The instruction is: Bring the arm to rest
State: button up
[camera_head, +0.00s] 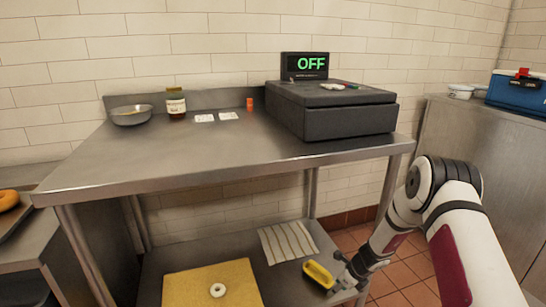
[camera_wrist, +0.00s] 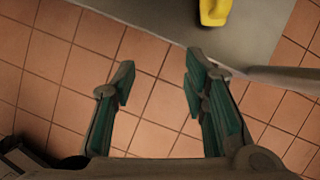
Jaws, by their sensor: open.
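My gripper (camera_head: 345,278) is at the right end of the lower shelf in the head view, beside a yellow object (camera_head: 319,274). In the wrist view my gripper (camera_wrist: 158,82) has its two green-padded fingers spread apart with nothing between them, above the tiled floor. The yellow object (camera_wrist: 214,12) lies on the grey shelf beyond the fingertips, partly cut off by the top of the picture. My white and dark red arm reaches in from the lower right of the head view.
The steel table (camera_head: 200,165) carries a dark box (camera_head: 345,120), a display reading OFF (camera_head: 306,66), a bowl (camera_head: 131,115) and a jar (camera_head: 176,104). Below, the shelf (camera_head: 205,252) holds a yellow board (camera_head: 185,290) with a pale ring (camera_head: 217,290) and a striped cloth (camera_head: 288,243).

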jog(key=s+a+r+n+y, duration=0.15)
jog(key=r+n, duration=0.25)
jog(key=r, duration=0.5)
jog(key=s+a+r+n, duration=0.2)
jog(key=a+r+n, duration=0.1)
jog(key=r, duration=0.7)
jog(key=s+a+r+n, duration=0.2)
jog(key=a+r+n, duration=0.15)
jog(key=r, duration=0.55)
jog(key=s+a+r+n+g, duration=0.1)
jog(key=s+r+n, duration=0.4)
jog(key=s+r, duration=0.35)
jog(key=s+r+n+g+h, duration=0.1)
jog(key=s+r+n, duration=0.25)
jog(key=s, duration=0.45)
jog(key=s+r+n, duration=0.3)
jog(key=s+r, duration=0.2)
jog(key=s, duration=0.3)
jog(key=s+d+n+g+h, duration=0.1)
jog(key=s+d+n+h, duration=0.15)
jog(key=s, duration=0.65)
jog(key=s+d+n+h, duration=0.1)
jog(key=s+d+n, duration=0.2)
jog(key=s, duration=0.7)
notch_tip(320, 180, up, 31)
jog(key=t+p, duration=0.3)
jog(key=p, duration=2.6)
jog(key=shift+d+t, duration=0.35)
jog(key=shift+t, duration=0.05)
